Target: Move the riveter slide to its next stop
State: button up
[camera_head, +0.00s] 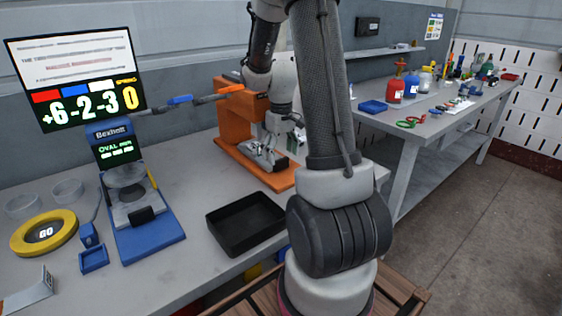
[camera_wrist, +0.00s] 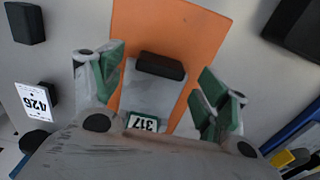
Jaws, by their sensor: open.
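The riveter (camera_head: 232,122) is an orange machine on the left bench, partly hidden by my arm in the head view. In the wrist view its orange base plate (camera_wrist: 200,30) lies below my gripper. The riveter slide (camera_wrist: 150,92) is a grey block with a black grip (camera_wrist: 162,66) at one end and a tag reading 317. My gripper (camera_wrist: 158,78) is open, its green-padded fingers on either side of the slide, with gaps visible at both sides. Height above the slide is hard to judge. In the head view my gripper (camera_head: 268,152) is over the orange base.
A black tray (camera_head: 246,222) stands in front of the riveter. To the left are a blue press (camera_head: 148,238), a yellow GO ring (camera_head: 44,233) and a screen (camera_head: 76,76). A lever with a blue sleeve (camera_head: 180,99) sticks out left of the riveter. A second bench (camera_head: 425,128) holds bottles and tools.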

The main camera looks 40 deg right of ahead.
aim_at(281, 160)
jog(key=shift+f, duration=1.6)
jog(key=shift+s+a, duration=0.1)
jog(key=c, duration=1.4)
jog(key=shift+c, duration=0.2)
